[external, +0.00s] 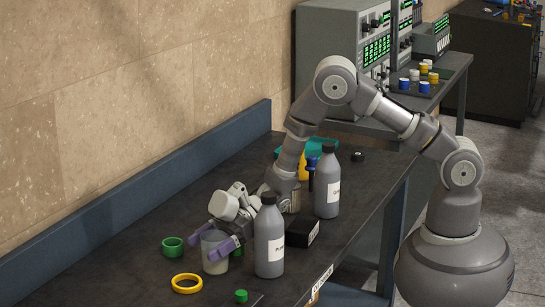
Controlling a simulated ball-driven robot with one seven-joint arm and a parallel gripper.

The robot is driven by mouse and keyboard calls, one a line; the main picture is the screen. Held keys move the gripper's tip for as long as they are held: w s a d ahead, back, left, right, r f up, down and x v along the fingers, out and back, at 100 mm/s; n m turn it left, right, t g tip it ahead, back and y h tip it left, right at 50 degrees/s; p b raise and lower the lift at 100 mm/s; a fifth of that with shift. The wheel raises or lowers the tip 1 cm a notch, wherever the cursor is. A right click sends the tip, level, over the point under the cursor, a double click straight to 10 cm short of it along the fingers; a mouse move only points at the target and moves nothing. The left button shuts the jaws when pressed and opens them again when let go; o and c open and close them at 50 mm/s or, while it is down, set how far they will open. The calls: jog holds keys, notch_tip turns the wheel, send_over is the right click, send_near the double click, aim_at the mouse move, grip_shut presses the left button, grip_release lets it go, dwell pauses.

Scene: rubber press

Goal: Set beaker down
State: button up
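A small grey-white beaker (216,266) is near the front left of the dark bench, upright, at or just above the bench top; I cannot tell if its base touches. My gripper (211,247), with purple fingers, reaches in from the upper right. One finger lies at the beaker's back left and the other crosses its front right. The fingers appear closed against its sides. They hide part of the beaker's upper wall.
A grey labelled bottle (269,245) stands just right of the beaker, and another bottle (327,185) farther back. A green ring (173,246), yellow ring (187,284) and green cap (241,296) lie nearby. A black box (302,233) sits near the bench's right edge. The bench's left side is clear.

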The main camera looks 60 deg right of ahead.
jog(key=shift+r, duration=0.15)
jog(key=d+r, duration=0.1)
jog(key=s+d+r+p, duration=0.1)
jog(key=shift+s+d+r, duration=0.1)
jog(key=shift+d+r, duration=0.05)
jog(key=shift+d, duration=0.15)
jog(key=w+d+r+m+t+h+p, duration=0.15)
jog(key=w+d+r+t+h, duration=0.35)
jog(key=r, duration=0.7)
jog(key=w+d+r+m+t, duration=0.1)
jog(key=w+d+r+m, duration=0.15)
jog(key=d+r, duration=0.65)
jog(key=w+d+r+m+t+h+p, duration=0.1)
jog(key=w+d+r+m+t+h, duration=0.3)
jog(key=r, duration=1.2)
jog(key=s+d+r+m+h, duration=0.1)
jog(key=s+d+r, duration=0.25)
jog(key=r, duration=0.45)
jog(key=s+d+r+m+h, duration=0.1)
jog(key=s+d+r+h, duration=0.2)
jog(key=r, duration=0.5)
jog(key=s+d+r+m+g, duration=0.1)
jog(key=s+d+r, duration=0.3)
jog(key=s+r, duration=0.8)
jog(key=s+m, duration=0.1)
jog(key=s, duration=0.1)
jog(key=shift+s+d+r+m+y, duration=0.15)
jog(key=shift+s+r+m+y, duration=0.1)
jog(key=shift+s+m+y, duration=0.1)
jog(key=shift+f, duration=0.1)
